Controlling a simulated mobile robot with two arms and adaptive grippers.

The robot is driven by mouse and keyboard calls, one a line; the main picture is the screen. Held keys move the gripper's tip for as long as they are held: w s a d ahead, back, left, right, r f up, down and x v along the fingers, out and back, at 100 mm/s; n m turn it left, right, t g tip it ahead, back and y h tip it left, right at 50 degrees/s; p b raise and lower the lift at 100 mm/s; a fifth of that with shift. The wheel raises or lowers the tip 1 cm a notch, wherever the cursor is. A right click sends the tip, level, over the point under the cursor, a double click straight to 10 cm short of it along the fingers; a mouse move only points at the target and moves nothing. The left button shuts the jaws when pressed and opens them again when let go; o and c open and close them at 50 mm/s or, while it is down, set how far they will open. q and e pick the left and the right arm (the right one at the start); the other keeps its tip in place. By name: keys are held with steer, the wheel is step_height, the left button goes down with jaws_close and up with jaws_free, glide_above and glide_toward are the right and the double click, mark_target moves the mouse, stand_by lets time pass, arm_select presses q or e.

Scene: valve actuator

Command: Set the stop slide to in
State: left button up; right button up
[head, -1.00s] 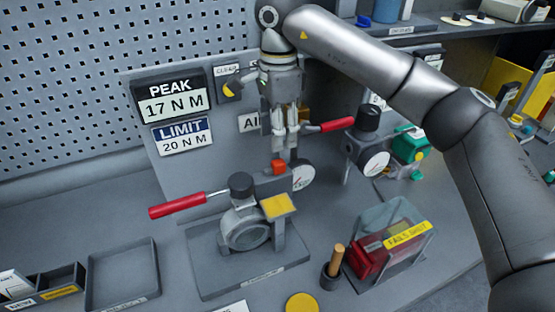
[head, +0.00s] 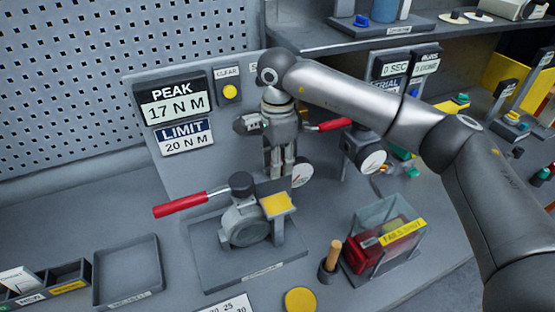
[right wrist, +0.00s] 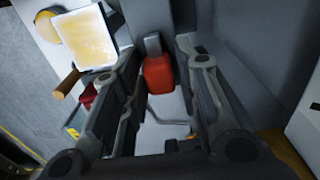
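A red-orange block (right wrist: 158,73), which may be the knob of the stop slide, shows between my right fingers in the right wrist view, with gaps on both sides. My right gripper (right wrist: 160,60) is open around it, not visibly touching. In the head view my right gripper (head: 281,172) points down just behind the valve fixture (head: 245,228) and hides the block. The fixture carries a red-handled lever (head: 180,204), a black knob (head: 241,183) and a yellow pad (head: 278,204). I cannot read the slide's position. My left gripper is out of view.
A dial gauge (head: 302,173) stands close beside the right fingers. A second red handle (head: 335,124) and another gauge (head: 373,161) lie to the right. A clear-covered red box (head: 395,240) and a wooden-handled tool (head: 333,256) stand front right. Trays sit at left.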

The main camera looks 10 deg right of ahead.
mark_target(266, 174)
jaws_close()
steer(key=shift+s+a+f+b, duration=0.1)
steer(key=shift+a+b, duration=0.3)
steer(key=shift+a, duration=0.15)
steer(key=shift+s+a+f+b, duration=0.1)
steer(key=shift+a+b, duration=0.25)
steer(key=shift+a, duration=0.2)
steer(key=shift+s+a+r, duration=0.1)
steer(key=shift+a+r, duration=0.15)
steer(key=shift+a, duration=0.2)
steer(key=shift+o, duration=2.3)
jaws_free()
steer(key=shift+d, duration=0.1)
step_height(266, 174, up, 12)
